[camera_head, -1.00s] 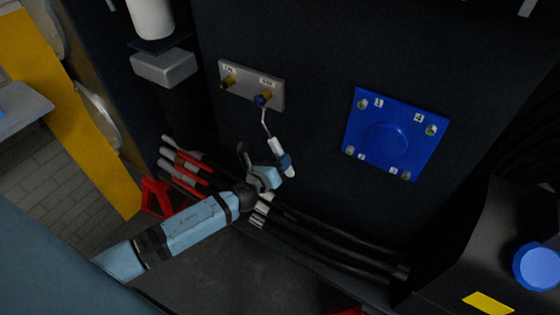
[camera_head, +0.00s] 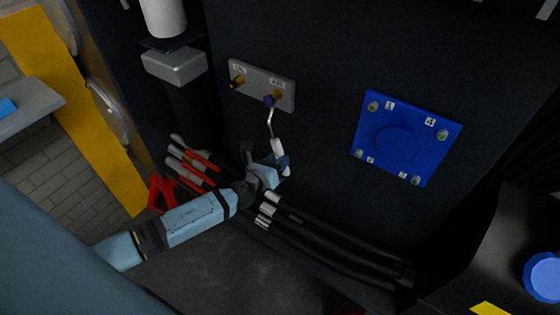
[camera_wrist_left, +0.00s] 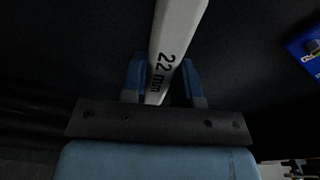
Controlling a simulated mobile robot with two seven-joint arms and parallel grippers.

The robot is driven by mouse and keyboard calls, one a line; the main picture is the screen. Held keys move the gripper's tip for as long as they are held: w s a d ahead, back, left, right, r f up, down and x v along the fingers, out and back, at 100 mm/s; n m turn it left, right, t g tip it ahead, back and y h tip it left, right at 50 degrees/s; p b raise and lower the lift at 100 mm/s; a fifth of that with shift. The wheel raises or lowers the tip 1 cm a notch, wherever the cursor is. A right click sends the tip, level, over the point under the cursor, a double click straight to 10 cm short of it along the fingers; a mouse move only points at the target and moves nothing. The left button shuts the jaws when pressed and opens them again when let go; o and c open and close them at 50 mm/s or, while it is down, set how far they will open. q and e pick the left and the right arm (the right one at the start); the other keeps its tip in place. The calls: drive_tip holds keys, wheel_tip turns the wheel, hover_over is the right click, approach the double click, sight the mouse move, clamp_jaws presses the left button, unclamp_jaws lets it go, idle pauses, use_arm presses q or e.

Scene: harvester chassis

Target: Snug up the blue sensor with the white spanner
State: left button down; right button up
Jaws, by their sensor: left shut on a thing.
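The small blue sensor (camera_head: 269,100) sits at the right fitting of a grey plate (camera_head: 262,88) on the dark wall. The white spanner (camera_head: 277,145) hangs down from it, with its head at the sensor; whether the head fully seats around it is too small to tell. My left gripper (camera_head: 282,164) is shut on the spanner's lower handle. In the left wrist view the spanner (camera_wrist_left: 178,35), marked "22 mm", stands between the fingers (camera_wrist_left: 161,85); its head is out of that view. My right gripper is not in view.
A brass fitting (camera_head: 237,82) sits at the plate's left. A blue square panel (camera_head: 405,138) with numbered corners is to the right. Black cables (camera_head: 330,235) run below the gripper, and red-banded cable ends (camera_head: 192,160) lie to its left. The wall between plate and panel is clear.

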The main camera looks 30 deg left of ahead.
use_arm(q)
drive_tip(key=shift+w+a+f+m, duration=0.15)
drive_tip(key=shift+a+m, duration=0.25)
drive_tip(key=shift+a, duration=0.25)
drive_tip(key=shift+a+f+m, duration=0.15)
drive_tip(key=shift+a+m, duration=0.25)
drive_tip(key=shift+a, duration=0.2)
drive_tip(key=a+m, duration=0.1)
drive_tip(key=a, duration=0.2)
drive_tip(key=shift+w+f+m, duration=0.1)
drive_tip(key=shift+f+m, duration=0.05)
drive_tip(key=shift+m, duration=0.15)
drive_tip(key=shift+d, duration=0.1)
